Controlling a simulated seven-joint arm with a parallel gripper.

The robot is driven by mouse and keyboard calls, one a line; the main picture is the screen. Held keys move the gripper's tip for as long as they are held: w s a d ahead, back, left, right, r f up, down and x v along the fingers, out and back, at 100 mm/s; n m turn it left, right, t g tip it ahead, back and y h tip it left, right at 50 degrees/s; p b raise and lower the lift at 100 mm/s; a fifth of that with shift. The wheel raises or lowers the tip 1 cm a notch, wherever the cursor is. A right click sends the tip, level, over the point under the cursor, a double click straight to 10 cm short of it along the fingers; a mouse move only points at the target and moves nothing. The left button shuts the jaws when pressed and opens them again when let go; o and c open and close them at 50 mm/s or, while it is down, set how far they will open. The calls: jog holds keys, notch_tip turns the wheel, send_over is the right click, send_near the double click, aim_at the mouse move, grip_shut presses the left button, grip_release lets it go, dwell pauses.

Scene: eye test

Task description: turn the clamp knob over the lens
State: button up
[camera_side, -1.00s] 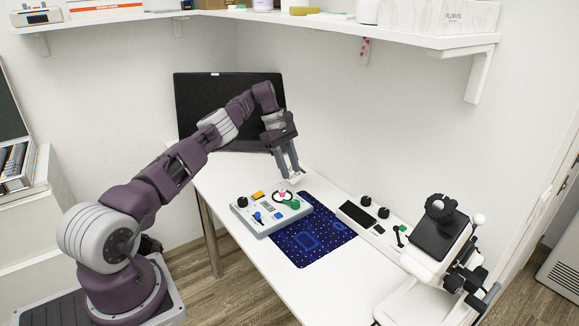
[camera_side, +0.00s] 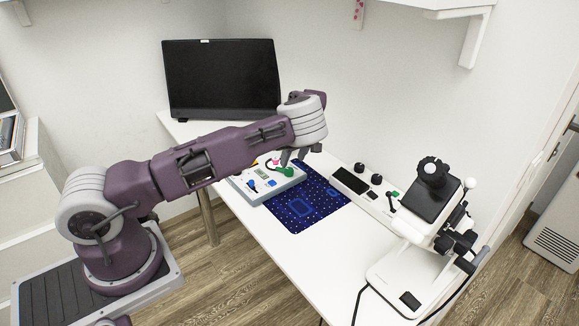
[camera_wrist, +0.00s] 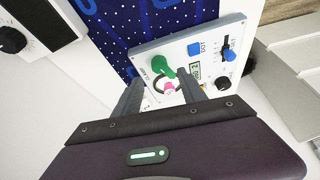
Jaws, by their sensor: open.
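The green clamp knob (camera_wrist: 163,66) sits on a light grey control box (camera_wrist: 222,38), with small lettering beside it. A pink piece (camera_wrist: 170,88) and a dark-rimmed round part, possibly the lens, lie just below it in the wrist view, partly hidden. In the side view, the green knob (camera_side: 286,171) and pink piece (camera_side: 276,161) show at the box's right end. My gripper (camera_wrist: 159,77) is open and empty, its fingers either side of the pink piece, tips near the knob. Whether they touch anything is unclear. In the side view my gripper (camera_side: 292,157) is low over the box, partly hidden.
The box also has a blue lever (camera_wrist: 228,53) and black knob (camera_wrist: 222,83). A dark blue patterned mat (camera_side: 322,203) lies beside it. A white console (camera_side: 378,198) and a microscope-like device (camera_side: 436,200) stand right. A black monitor (camera_side: 221,80) stands behind. The front table is clear.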

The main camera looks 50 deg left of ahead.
aim_at(289, 169)
jog(key=x, duration=0.5)
jog(key=shift+a+f, duration=0.1)
jog(key=shift+f, duration=0.2)
grip_shut()
jog(key=m, duration=0.2)
jog(key=m+t, duration=0.1)
jog(key=shift+s+a+m+h, duration=0.1)
jog(key=shift+s+m+h, duration=0.1)
jog(key=shift+m+h, duration=0.15)
jog(key=shift+m+t, duration=0.4)
jog(key=shift+m, duration=0.05)
jog(key=shift+w, duration=0.1)
